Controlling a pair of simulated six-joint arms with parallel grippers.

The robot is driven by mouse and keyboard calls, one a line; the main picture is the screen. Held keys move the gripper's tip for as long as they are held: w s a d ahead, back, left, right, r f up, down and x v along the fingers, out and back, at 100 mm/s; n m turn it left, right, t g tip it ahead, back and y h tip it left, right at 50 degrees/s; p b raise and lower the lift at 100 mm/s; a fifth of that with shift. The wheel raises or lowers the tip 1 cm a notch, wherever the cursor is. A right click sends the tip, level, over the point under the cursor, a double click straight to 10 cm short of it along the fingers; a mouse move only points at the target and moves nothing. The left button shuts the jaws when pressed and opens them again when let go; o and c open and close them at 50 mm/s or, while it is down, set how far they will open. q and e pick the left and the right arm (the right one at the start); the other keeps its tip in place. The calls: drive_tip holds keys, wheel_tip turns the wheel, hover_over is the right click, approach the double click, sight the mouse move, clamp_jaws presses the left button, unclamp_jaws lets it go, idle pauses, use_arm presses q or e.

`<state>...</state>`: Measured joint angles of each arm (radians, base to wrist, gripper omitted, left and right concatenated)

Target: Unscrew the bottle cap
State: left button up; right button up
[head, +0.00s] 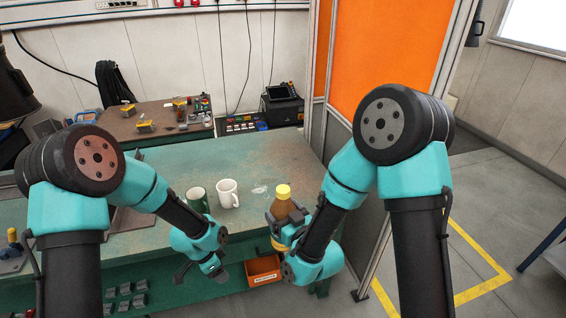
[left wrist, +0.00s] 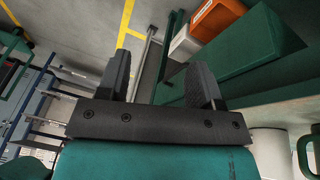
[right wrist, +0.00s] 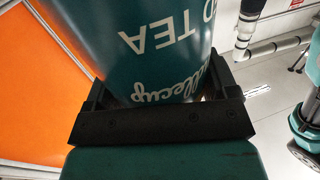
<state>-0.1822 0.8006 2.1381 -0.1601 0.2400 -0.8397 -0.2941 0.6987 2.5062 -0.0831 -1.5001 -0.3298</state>
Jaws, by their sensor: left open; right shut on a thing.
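An amber-brown bottle (head: 282,209) with a yellow cap (head: 283,191) is near the right front edge of the green workbench. The cap sits on top of the bottle. My right gripper (head: 284,228) is shut around the bottle below the cap. In the right wrist view, the bottle's teal label (right wrist: 165,45) with upside-down white lettering fills the space between the fingers. My left gripper (head: 202,272) is open and empty, low at the bench's front edge, left of the bottle and apart from it. Its spread fingers also show in the left wrist view (left wrist: 157,78). The bottle's base is hidden in the head view.
A green mug (head: 196,201) and a white mug (head: 228,194) stand on the workbench (head: 150,168) left of the bottle. An orange bin (head: 262,270) is below the bench top. An orange panel (head: 385,50) in a metal frame rises behind my right arm. The bench behind the mugs is mostly clear.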

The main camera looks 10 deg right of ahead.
use_arm(q)
drive_tip(key=w+d+r+m+y, duration=0.1)
drive_tip(key=w+d+r+m, duration=0.2)
drive_tip(key=d+r+m, duration=0.15)
drive_tip(key=w+d+r+m, duration=0.3)
drive_tip(key=r+m, duration=0.1)
drive_tip(key=r, duration=0.2)
wheel_tip(320, 180, up, 26)
drive_tip(key=m+y, duration=0.3)
drive_tip(key=m, duration=1.3)
hover_over(283, 189)
drive_tip(key=shift+w+a+f+t, duration=0.15)
drive_tip(key=shift+w+a+t, duration=0.2)
drive_tip(key=shift+t, duration=0.05)
drive_tip(key=shift+s+d+r+m, duration=0.25)
drive_tip(key=shift+s+d+m, duration=0.15)
drive_tip(key=shift+m, duration=0.05)
drive_tip(key=shift+f, duration=4.05)
